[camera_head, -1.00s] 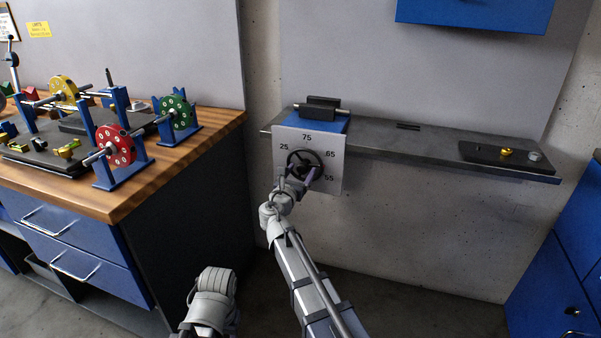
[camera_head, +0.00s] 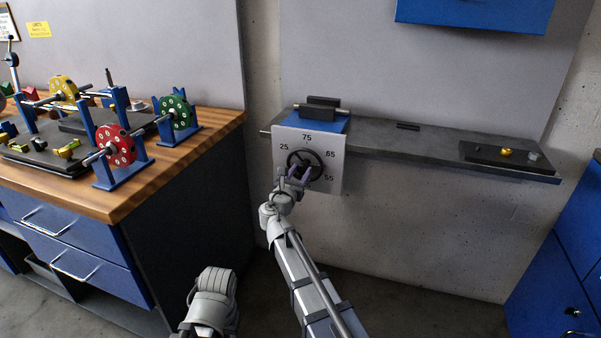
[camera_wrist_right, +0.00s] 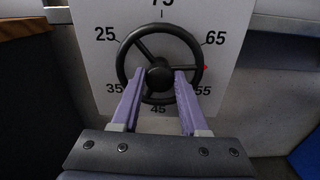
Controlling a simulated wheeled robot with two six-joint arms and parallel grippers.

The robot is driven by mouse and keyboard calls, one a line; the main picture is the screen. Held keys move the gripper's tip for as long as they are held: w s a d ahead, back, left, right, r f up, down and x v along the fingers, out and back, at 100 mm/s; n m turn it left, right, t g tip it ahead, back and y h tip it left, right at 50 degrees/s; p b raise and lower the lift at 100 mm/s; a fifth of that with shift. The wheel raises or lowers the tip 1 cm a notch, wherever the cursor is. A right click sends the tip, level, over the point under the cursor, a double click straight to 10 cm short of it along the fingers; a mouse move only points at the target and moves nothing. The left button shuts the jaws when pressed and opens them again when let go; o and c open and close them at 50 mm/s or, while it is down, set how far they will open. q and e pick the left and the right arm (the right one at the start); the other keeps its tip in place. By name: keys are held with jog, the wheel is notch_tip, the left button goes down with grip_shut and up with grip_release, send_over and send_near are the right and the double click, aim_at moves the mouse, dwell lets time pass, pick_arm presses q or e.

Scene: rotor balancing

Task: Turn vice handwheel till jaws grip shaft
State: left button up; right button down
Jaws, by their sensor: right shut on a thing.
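The vice (camera_head: 320,124) stands on the wall shelf with two dark jaws (camera_head: 323,101) on its blue body. A light shaft (camera_head: 344,111) lies between the jaws; whether they touch it is too small to tell. The black three-spoked handwheel (camera_wrist_right: 190,46) is in front of a white dial plate (camera_wrist_right: 105,60); it also shows in the head view (camera_head: 305,153). A red mark (camera_wrist_right: 205,67) sits between 65 and 55. My right gripper (camera_wrist_right: 160,74) is shut on the handwheel, its purple fingers either side of the hub.
A wooden bench (camera_head: 215,130) at left holds red (camera_head: 115,147), green (camera_head: 177,112) and yellow (camera_head: 63,90) rotors on stands. A dark tray (camera_head: 490,155) with small parts lies at the shelf's right end. Blue cabinets stand at far right. The shelf's middle is mostly clear.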

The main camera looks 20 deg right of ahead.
jog(key=shift+m, duration=0.3)
jog(key=m, duration=1.2)
jog(key=shift+s+f+m, duration=0.1)
jog(key=shift+m, duration=0.3)
jog(key=m, duration=1.2)
jog(key=shift+f, duration=0.1)
jog(key=shift+m, duration=0.4)
jog(key=shift+c, duration=2.1)
grip_release()
